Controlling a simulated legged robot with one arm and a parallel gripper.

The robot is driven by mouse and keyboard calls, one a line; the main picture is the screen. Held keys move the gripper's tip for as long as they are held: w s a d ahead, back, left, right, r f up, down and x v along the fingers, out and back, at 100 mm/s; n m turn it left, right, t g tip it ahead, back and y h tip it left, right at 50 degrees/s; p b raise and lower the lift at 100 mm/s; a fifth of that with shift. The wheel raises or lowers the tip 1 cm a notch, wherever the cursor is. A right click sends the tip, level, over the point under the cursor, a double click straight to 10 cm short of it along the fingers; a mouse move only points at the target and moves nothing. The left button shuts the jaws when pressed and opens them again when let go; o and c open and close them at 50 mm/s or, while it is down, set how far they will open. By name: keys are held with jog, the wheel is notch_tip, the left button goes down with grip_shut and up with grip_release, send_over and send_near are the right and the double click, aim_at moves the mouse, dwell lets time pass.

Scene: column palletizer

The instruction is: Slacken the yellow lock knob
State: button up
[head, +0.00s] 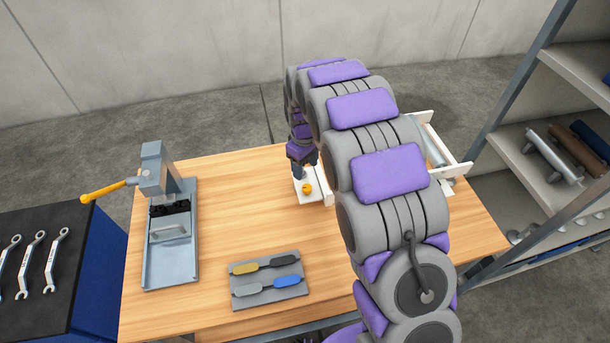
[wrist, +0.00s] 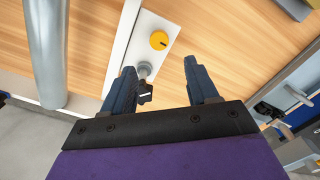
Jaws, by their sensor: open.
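The yellow lock knob (head: 306,188) sits on a white plate (head: 312,197) on the wooden table, just below my gripper in the head view. In the wrist view the round yellow knob (wrist: 159,40) shows with a dark mark on its right side, on the white plate (wrist: 152,21). My gripper (wrist: 160,78) is open, with its two dark fingers apart and the knob beyond their tips. A grey metal post (wrist: 145,70) and a small black part (wrist: 145,93) show by the left finger. Whether that finger touches them I cannot tell. My arm hides much of the white assembly in the head view.
A white frame with a grey roller (head: 435,150) stands at the table's right. A grey press with a yellow-orange handle (head: 103,192) stands at the left. A grey tray (head: 268,296) with several coloured-handled tools lies in front. Shelving (head: 560,170) is at right; the table middle is clear.

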notch_tip(320, 180, up, 8)
jog(key=shift+a, duration=0.15)
jog(key=shift+w, duration=0.1)
dwell(0.5)
jog(key=s+d+r+m+g+b, duration=0.1)
jog(key=s+d+r+m, duration=0.2)
jog(key=s+d, duration=0.45)
jog(key=s+d+r+m+b, duration=0.15)
jog(key=s+d+r, duration=0.3)
jog(key=s, duration=0.65)
jog(key=s+d+f+m, duration=0.1)
jog(key=s+d+m, duration=0.1)
jog(key=s, duration=0.9)
jog(key=s+d+f+m+b, duration=0.1)
jog(key=s+d+f+m, duration=0.1)
jog(key=s, duration=0.9)
jog(key=shift+d+f+m+g, duration=0.3)
jog(key=shift+d+m+g, duration=0.15)
jog(key=shift+m, duration=0.5)
